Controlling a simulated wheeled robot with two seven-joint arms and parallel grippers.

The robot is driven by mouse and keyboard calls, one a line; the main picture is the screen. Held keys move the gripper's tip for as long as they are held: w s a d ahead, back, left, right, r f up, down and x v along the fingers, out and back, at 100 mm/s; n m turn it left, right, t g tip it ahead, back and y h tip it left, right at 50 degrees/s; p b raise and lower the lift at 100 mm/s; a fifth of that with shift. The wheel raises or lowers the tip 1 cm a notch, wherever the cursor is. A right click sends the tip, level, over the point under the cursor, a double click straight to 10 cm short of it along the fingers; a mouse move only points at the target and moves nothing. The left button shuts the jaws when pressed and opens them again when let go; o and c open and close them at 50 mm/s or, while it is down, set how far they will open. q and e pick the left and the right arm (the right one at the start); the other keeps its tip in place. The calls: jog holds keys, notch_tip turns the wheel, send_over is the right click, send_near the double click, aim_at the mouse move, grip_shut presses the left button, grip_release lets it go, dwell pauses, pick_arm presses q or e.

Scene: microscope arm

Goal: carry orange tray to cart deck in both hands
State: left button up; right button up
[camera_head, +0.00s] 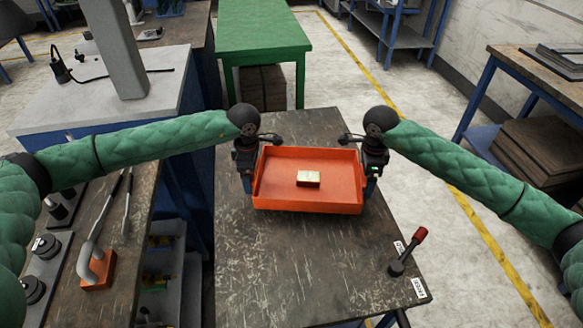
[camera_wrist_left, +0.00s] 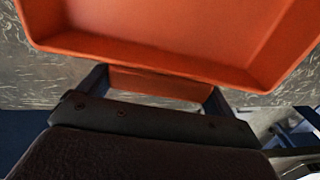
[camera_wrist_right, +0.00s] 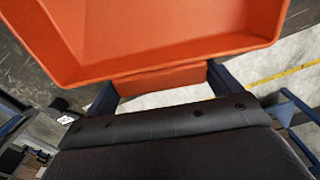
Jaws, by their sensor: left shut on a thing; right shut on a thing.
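The orange tray (camera_head: 275,195) is over the far half of the dark scratched table in the head view, with a small pale gold block (camera_head: 308,179) inside it. It looks level; I cannot tell whether it touches the top. My left gripper (camera_head: 252,180) is shut on the tray's left end, and my right gripper (camera_head: 368,182) is shut on its right end. The tray also shows in the left wrist view (camera_wrist_left: 170,25) and the right wrist view (camera_wrist_right: 160,35), with an orange end piece between the fingers in each. Which surface is the cart deck is not clear.
The dark table (camera_head: 300,260) has bare room in front of the tray. A red-topped lever (camera_head: 408,252) stands at its near right corner. A green table (camera_head: 262,35) is behind. A workbench with tools (camera_head: 110,215) is at left, and a shelved bench (camera_head: 530,110) at right.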

pick_arm(q)
jog(key=shift+f+b, duration=2.05)
jog(key=shift+f, duration=0.05)
pick_arm(e)
jog(key=shift+f, duration=2.15)
pick_arm(q)
jog(key=o, duration=1)
jog(key=shift+r, duration=0.1)
pick_arm(e)
jog(key=o, duration=1)
jog(key=shift+r, duration=0.1)
pick_arm(q)
jog(key=shift+o, duration=0.2)
pick_arm(e)
jog(key=shift+o, duration=0.2)
pick_arm(q)
jog(key=shift+r, duration=0.1)
notch_tip(320, 180, up, 12)
jog(key=shift+f, duration=0.2)
jog(key=shift+r, duration=0.1)
pick_arm(e)
jog(key=shift+r, duration=0.5)
notch_tip(320, 180, up, 11)
